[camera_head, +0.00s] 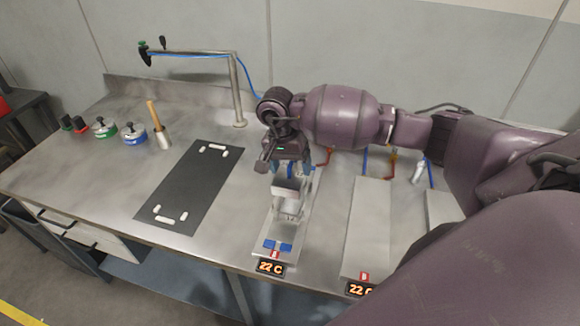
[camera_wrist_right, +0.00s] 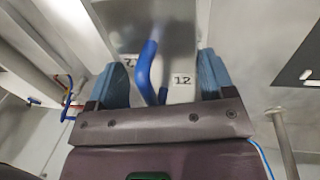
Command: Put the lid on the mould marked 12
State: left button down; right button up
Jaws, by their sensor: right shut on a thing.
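My right gripper (camera_head: 288,170) points down over the grey plate (camera_head: 263,252) at the middle of the bench. It is shut on a grey metal piece (camera_head: 289,187), above or against a paler metal part (camera_head: 291,211); I cannot tell whether these two touch. In the right wrist view the blue fingertips (camera_wrist_right: 163,78) stand wide apart with pale metal between them. A label "12" (camera_wrist_right: 183,80) shows near the right finger, and a label "7" (camera_wrist_right: 128,61) near the left one. A curved blue bar (camera_wrist_right: 147,68) passes between the fingers. Which part is lid and which is mould is unclear. My left gripper is out of view.
A black mat (camera_head: 190,188) with white corner marks lies left. Beyond it are a wooden-handled tool (camera_head: 157,125) and blue (camera_head: 133,134) and green (camera_head: 104,127) lidded pots. A pipe stand (camera_head: 237,95) rises behind.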

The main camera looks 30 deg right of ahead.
jog(key=shift+s+d+f, duration=0.1)
jog(key=shift+s+f, duration=0.05)
jog(key=shift+f, duration=0.25)
jog(key=shift+f+b, duration=0.95)
jog(key=shift+f, duration=1)
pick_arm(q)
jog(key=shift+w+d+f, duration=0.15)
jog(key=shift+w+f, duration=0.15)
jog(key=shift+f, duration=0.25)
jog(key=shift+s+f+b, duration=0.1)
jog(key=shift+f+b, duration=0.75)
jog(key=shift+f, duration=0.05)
pick_arm(e)
jog(key=shift+f, duration=0.3)
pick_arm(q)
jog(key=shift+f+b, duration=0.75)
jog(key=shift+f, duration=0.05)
pick_arm(e)
jog(key=shift+f, duration=0.7)
jog(key=o, duration=1.1)
